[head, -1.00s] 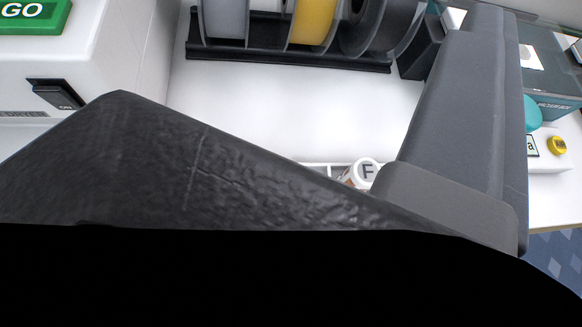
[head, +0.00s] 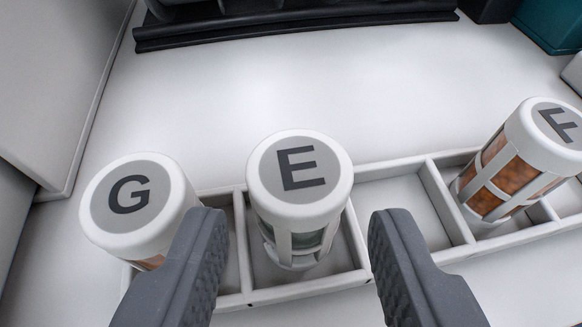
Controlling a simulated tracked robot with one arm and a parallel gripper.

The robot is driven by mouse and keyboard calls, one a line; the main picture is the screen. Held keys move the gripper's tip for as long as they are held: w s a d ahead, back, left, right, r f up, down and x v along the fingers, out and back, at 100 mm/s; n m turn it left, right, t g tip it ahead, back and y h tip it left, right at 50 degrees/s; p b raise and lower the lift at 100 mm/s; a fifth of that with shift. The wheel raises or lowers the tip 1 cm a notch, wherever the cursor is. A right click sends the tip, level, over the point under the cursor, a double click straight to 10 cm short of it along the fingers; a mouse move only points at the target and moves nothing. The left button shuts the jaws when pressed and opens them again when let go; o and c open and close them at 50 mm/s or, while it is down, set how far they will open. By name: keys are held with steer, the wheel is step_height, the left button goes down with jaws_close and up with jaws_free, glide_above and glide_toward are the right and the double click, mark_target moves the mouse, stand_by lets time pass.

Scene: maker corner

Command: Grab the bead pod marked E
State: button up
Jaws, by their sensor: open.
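The pod marked E (head: 299,172) stands in a compartment of a white divided tray (head: 310,291). It has a round white cap with a grey disc and a dark E, and a windowed body with pale green-grey contents. My gripper (head: 292,230) is open, with one dark grey finger to the left of the pod E and one to the right. The pod is between and slightly beyond the fingers, and I see no clear contact. The left finger covers part of the pod marked G (head: 132,203).
The pod G stands close on the left, near the left finger. A pod marked F (head: 530,150) with orange-brown contents stands at the right, past an empty compartment (head: 400,203). A dark rack base (head: 300,25) lies behind. White tabletop between is clear. A white housing (head: 55,90) borders the left.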

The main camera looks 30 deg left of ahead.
mark_target(297, 161)
steer(key=shift+b+x, duration=1.2)
steer(key=shift+x, duration=2.35)
steer(key=c, duration=0.6)
